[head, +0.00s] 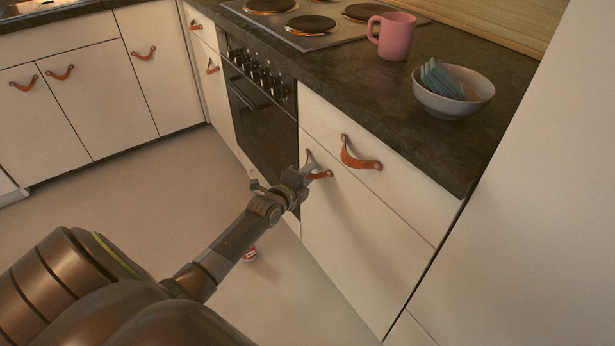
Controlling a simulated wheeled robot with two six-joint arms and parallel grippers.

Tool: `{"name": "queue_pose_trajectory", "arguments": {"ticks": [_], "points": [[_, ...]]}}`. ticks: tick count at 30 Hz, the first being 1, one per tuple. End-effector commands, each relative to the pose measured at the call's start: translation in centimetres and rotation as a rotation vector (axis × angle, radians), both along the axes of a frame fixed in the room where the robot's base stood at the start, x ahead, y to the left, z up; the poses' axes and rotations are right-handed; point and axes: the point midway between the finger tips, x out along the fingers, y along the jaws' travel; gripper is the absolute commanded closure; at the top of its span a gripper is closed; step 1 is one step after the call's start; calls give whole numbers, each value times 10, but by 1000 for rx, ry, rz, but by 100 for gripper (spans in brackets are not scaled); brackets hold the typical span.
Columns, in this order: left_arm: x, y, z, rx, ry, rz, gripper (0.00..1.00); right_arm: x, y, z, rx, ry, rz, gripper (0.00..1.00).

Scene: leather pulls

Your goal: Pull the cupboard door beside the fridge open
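The cupboard door (350,240) is a cream panel under a drawer, between the oven and a tall white panel (530,220) at the right that looks like the fridge side. The door looks closed, flush with the front. Its brown leather pull (321,174) is near the door's upper left corner. My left gripper (301,176) is right at this pull and overlaps its left part in the head view. Whether its fingers are apart, or closed on the leather, is too small to tell. My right gripper is not in view.
A drawer with a leather pull (360,157) is just above the door. The dark counter (405,112) carries a pink mug (396,38) and a bowl (452,103). The oven (262,120) is at the left.

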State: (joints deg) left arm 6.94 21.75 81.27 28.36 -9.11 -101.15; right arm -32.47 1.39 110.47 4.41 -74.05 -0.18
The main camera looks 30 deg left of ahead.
Motion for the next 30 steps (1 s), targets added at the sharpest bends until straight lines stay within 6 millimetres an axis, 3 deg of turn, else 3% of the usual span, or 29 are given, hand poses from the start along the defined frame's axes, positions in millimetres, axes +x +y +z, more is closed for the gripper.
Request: {"name": "queue_pose_trajectory", "arguments": {"ticks": [9, 17, 30], "points": [[2, 0, 0, 0, -1, 0, 67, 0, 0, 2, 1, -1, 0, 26], [1, 0, 0, 0, -1, 0, 100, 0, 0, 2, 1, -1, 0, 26], [1, 1, 1, -1, 0, 3, 100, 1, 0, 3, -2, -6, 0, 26]]}}
